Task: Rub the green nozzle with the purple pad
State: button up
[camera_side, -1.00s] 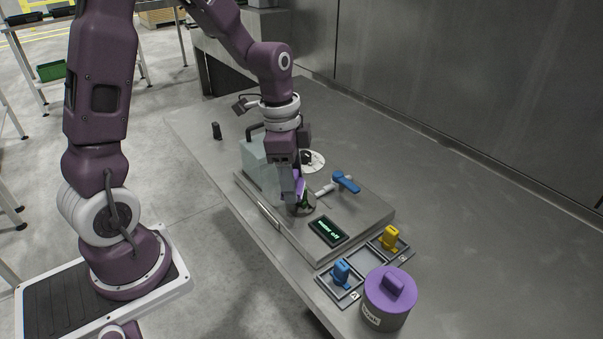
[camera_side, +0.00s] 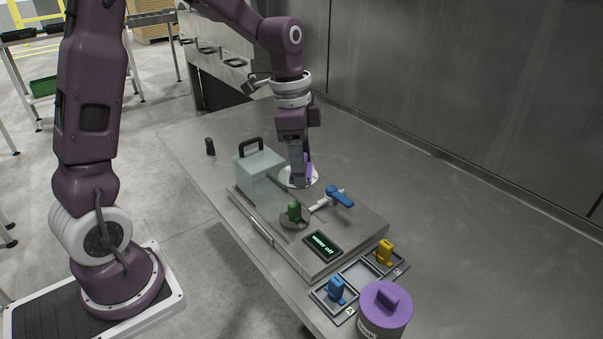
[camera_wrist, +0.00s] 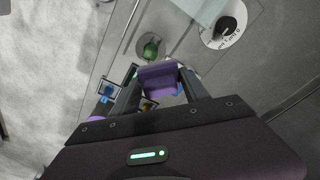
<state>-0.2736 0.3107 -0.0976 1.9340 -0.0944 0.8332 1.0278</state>
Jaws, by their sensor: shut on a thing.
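The green nozzle (camera_side: 294,211) stands upright on a round grey disc on the raised metal platform. It also shows in the wrist view (camera_wrist: 151,49), uncovered and apart from the pad. My gripper (camera_side: 302,180) is shut on the purple pad (camera_side: 308,167), behind the nozzle in the side view and in front of the white dial disc. In the wrist view, the pad (camera_wrist: 158,80) sits between both fingers of my gripper (camera_wrist: 159,69). The fingers partly hide the pad in the side view.
A translucent box (camera_side: 259,174) with a black handle stands left of my gripper. A blue-handled tap (camera_side: 340,197) is right of the nozzle. A display (camera_side: 322,245) reads "water off". A tray with blue (camera_side: 337,289) and yellow (camera_side: 385,252) pieces and a purple-lidded canister (camera_side: 385,311) stand in front.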

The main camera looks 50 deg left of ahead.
jog(key=shift+r, duration=1.1)
jog(key=shift+f, duration=0.15)
send_over(297, 202)
jog(key=w, duration=0.1)
jog(key=shift+w+f, duration=0.1)
jog(key=shift+f, duration=2.55)
jog(key=shift+s+f, duration=0.3)
jog(key=shift+f, duration=0.4)
jog(key=shift+s+f, duration=0.3)
jog(key=shift+f, duration=0.35)
jog(key=shift+c, duration=0.7)
jog(key=shift+s, duration=1.45)
jog(key=w, duration=0.4)
jog(key=shift+w+r, duration=0.15)
jog(key=shift+r, duration=4)
